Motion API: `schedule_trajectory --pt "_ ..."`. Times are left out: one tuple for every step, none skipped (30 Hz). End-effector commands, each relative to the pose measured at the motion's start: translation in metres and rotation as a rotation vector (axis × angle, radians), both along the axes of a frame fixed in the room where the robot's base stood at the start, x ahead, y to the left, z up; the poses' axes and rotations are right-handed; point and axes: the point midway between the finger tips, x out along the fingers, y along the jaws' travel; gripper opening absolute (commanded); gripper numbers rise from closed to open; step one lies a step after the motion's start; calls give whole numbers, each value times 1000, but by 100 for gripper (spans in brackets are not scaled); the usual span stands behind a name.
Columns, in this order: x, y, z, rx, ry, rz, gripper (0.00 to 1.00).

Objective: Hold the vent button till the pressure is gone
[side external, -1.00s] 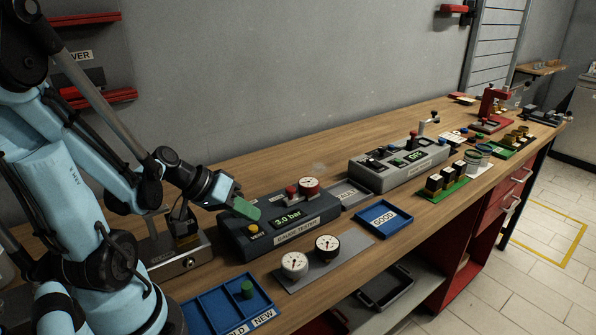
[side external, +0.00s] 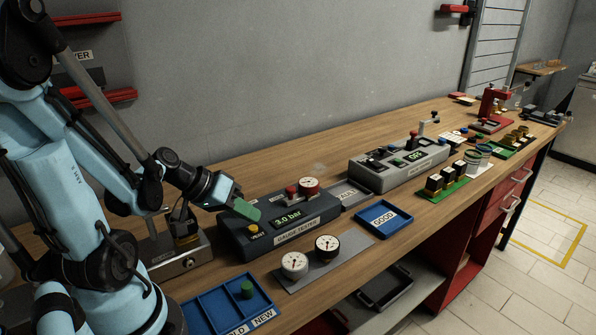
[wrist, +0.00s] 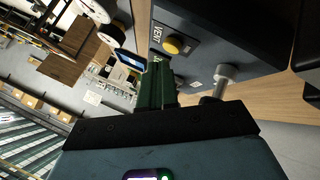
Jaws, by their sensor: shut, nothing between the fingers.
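The gauge tester (side external: 280,225) is a dark blue-grey box on the bench, with a display (side external: 288,219) reading 3.0 bar. Its yellow vent button (side external: 254,229) is at the left of the front panel, beside the VENT label. The button also shows in the wrist view (wrist: 174,45), just beyond the fingertips. My gripper (side external: 247,211) has green fingers, shut and empty, above the vent button. In the wrist view the fingers (wrist: 158,68) lie beside the button in the picture and appear apart from it. A gauge (side external: 308,186) stands on top of the tester near a red-topped part.
Two loose gauges (side external: 294,264) sit on a grey plate in front of the tester. A blue GOOD tray (side external: 383,217) lies to the right, and a blue OLD/NEW tray (side external: 214,308) at front left. Another grey device (side external: 398,162) stands behind to the right.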

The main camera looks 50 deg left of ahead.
Motion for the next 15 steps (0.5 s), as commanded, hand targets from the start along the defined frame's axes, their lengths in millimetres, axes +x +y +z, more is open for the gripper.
schedule_trajectory --pt "0 0 -2 0 0 0 0" --pt "0 0 -3 0 0 0 0" --pt "0 0 -4 0 0 0 0" --pt "0 0 -5 0 0 0 0" --pt "0 0 -6 0 0 0 0" --pt "0 0 -6 0 0 0 0" --pt "0 0 -6 0 0 0 0" --pt "0 0 -6 0 0 0 0" --pt "0 0 -6 0 0 0 0" --pt "0 0 -6 0 0 0 0" --pt "0 0 -6 0 0 0 0" --pt "0 0 -6 0 0 0 0" --pt "0 0 -6 0 0 0 0" --pt "0 0 -6 0 0 0 0" --pt "0 0 -6 0 0 0 0"
